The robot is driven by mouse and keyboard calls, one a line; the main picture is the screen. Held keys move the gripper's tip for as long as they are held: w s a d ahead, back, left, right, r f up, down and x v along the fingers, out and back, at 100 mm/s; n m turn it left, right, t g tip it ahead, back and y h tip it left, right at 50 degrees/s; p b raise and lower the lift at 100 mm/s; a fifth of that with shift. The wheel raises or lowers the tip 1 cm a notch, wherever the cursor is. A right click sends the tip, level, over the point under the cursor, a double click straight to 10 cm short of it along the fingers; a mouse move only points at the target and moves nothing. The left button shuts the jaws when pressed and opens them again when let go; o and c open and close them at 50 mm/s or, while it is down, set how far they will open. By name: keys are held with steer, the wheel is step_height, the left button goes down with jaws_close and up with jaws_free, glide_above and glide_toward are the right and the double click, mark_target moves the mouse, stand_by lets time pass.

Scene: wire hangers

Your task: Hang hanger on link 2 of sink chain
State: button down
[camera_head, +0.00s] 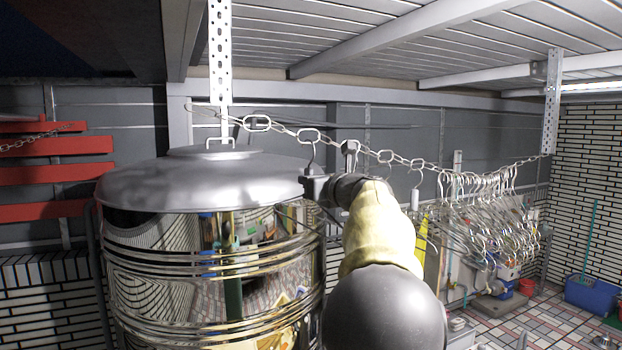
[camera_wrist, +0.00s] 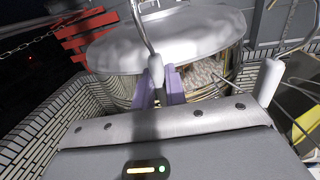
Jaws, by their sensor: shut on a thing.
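The metal chain (camera_head: 375,154) runs from a perforated bracket at upper left down and across to another at right. Its larger links (camera_head: 257,123) are toward the left end. My gripper (camera_head: 316,187) is just below the chain, beside the tank lid. In the wrist view, my gripper's purple fingers (camera_wrist: 158,88) are shut on the neck of a wire hanger (camera_wrist: 143,28), whose wire rises out of the top of the view. In the head view a thin hook (camera_head: 313,157) stands up from the gripper near a large link (camera_head: 309,136). Whether they touch I cannot tell.
A big shiny tank (camera_head: 215,265) with a domed lid stands close at left of my gripper. Several wire hangers (camera_head: 490,215) hang bunched on the chain's right part. A red slatted rack (camera_head: 55,175) is at far left. A blue bin (camera_head: 592,295) stands on the floor at right.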

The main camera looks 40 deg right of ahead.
steer(key=c, duration=1.4)
jaws_free()
steer(key=shift+o, duration=0.2)
steer(key=shift+s, duration=0.1)
steer(key=shift+s+f+b, duration=0.1)
steer(key=shift+s+b, duration=0.3)
steer(key=shift+s, duration=0.1)
steer(key=s+b, duration=0.2)
steer(key=s, duration=0.3)
steer(key=s+a+b, duration=0.1)
steer(key=s, duration=0.4)
steer(key=s+b, duration=0.2)
steer(key=s, duration=0.4)
steer(key=shift+s+a+b, duration=0.1)
steer(key=shift+a+b, duration=0.2)
steer(key=shift+a, duration=0.1)
steer(key=shift+d, duration=0.15)
